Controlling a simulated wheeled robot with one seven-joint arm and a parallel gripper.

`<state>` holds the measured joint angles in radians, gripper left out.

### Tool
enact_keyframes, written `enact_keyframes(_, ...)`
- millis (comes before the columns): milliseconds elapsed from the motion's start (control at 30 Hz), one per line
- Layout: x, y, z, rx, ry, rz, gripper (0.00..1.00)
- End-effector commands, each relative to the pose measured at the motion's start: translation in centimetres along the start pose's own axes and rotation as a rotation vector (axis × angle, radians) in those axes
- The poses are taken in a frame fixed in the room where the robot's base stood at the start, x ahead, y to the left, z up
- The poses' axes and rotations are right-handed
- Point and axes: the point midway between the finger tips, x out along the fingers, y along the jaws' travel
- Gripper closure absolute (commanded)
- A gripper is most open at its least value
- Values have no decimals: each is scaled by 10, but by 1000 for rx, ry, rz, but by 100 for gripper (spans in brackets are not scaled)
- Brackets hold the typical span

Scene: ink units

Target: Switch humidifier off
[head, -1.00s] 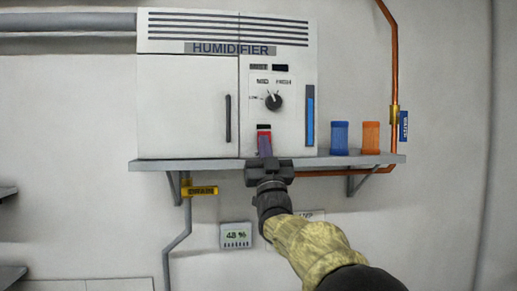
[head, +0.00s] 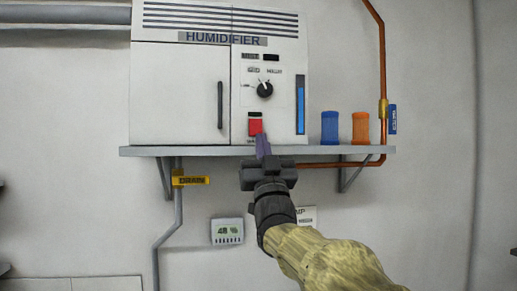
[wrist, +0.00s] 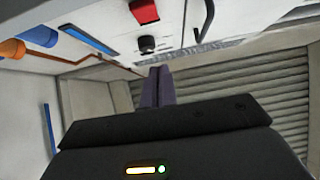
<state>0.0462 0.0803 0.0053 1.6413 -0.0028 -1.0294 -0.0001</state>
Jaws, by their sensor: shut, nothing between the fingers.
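The white humidifier (head: 175,90) stands on a wall shelf in the head view. Its front panel carries a red rocker switch (head: 255,127) with a dark upper part, below a black round knob (head: 265,90). The red switch also shows at the top of the wrist view (wrist: 144,11), with the knob (wrist: 147,44) near it. My gripper (head: 263,143) is shut and empty, its purple fingers pointing up just below the switch in the head view. The fingers also show in the wrist view (wrist: 158,86). I cannot tell whether the fingertips touch the panel.
The grey shelf (head: 220,151) runs under the humidifier, close to my gripper. A blue canister (head: 329,128) and an orange canister (head: 361,128) stand on it to the right. A copper pipe (head: 382,60) runs down the wall. A humidity display (head: 227,231) hangs below.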

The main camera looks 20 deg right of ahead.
Motion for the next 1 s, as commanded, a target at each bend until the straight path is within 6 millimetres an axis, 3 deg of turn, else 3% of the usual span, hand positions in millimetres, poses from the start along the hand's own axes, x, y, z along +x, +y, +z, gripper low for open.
enact_keyframes(33,-13,1,0,-2,2,2,100)
enact_keyframes(233,-35,3,-8,-4,3,4,100)
enact_keyframes(800,-38,-2,-9,3,-2,-2,100)
enact_keyframes(933,-46,-2,10,2,-72,-2,100)
enact_keyframes(1000,-56,-2,34,3,-158,-3,100)
